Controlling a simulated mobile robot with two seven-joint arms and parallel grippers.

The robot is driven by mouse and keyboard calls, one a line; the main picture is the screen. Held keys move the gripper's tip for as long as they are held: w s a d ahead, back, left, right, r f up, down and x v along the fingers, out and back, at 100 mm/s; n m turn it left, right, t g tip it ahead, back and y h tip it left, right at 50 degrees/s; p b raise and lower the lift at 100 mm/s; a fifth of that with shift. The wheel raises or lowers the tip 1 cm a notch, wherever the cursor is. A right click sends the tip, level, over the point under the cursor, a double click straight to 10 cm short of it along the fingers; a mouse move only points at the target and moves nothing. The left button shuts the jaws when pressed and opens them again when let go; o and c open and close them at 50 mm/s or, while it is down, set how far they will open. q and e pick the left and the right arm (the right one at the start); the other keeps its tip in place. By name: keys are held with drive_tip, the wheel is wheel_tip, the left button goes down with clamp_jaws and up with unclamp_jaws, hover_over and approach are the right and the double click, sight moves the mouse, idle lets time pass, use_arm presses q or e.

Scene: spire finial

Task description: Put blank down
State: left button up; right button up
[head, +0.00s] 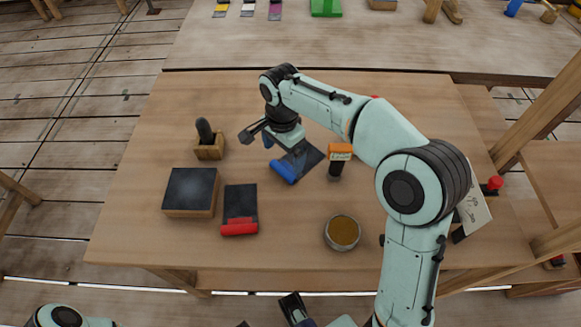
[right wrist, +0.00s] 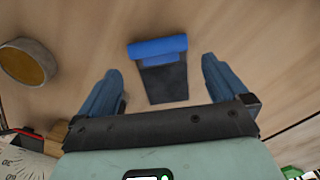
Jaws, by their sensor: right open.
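A dark flat piece with a blue rounded end (head: 283,171) lies on the wooden table (head: 130,215); I cannot tell whether it is the blank. It also shows in the right wrist view (right wrist: 163,80), flat on the wood. My right gripper (head: 268,141) is above its far left part in the head view. In the right wrist view the gripper's blue fingers (right wrist: 160,72) are wide apart, one to each side of the piece, with nothing held between them. My left gripper does not show clearly; only part of my left arm is at the bottom left.
Nearby on the table are an orange-topped dark item (head: 338,160), a round tin (head: 342,232), a red-ended dark piece (head: 240,208), a dark-topped block (head: 190,190) and a black-handled tool in a wooden holder (head: 208,146). The table's left back area is clear.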

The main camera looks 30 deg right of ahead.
sight(285, 167)
drive_tip(key=shift+s+d+f+b, duration=0.1)
drive_tip(key=shift+f+b, duration=0.25)
drive_tip(key=shift+f, duration=1.25)
drive_tip(key=shift+d+f+b, duration=0.1)
drive_tip(key=shift+f+b, duration=0.2)
drive_tip(key=shift+f, duration=1.25)
drive_tip(key=c, duration=1.1)
drive_tip(key=shift+r, duration=0.15)
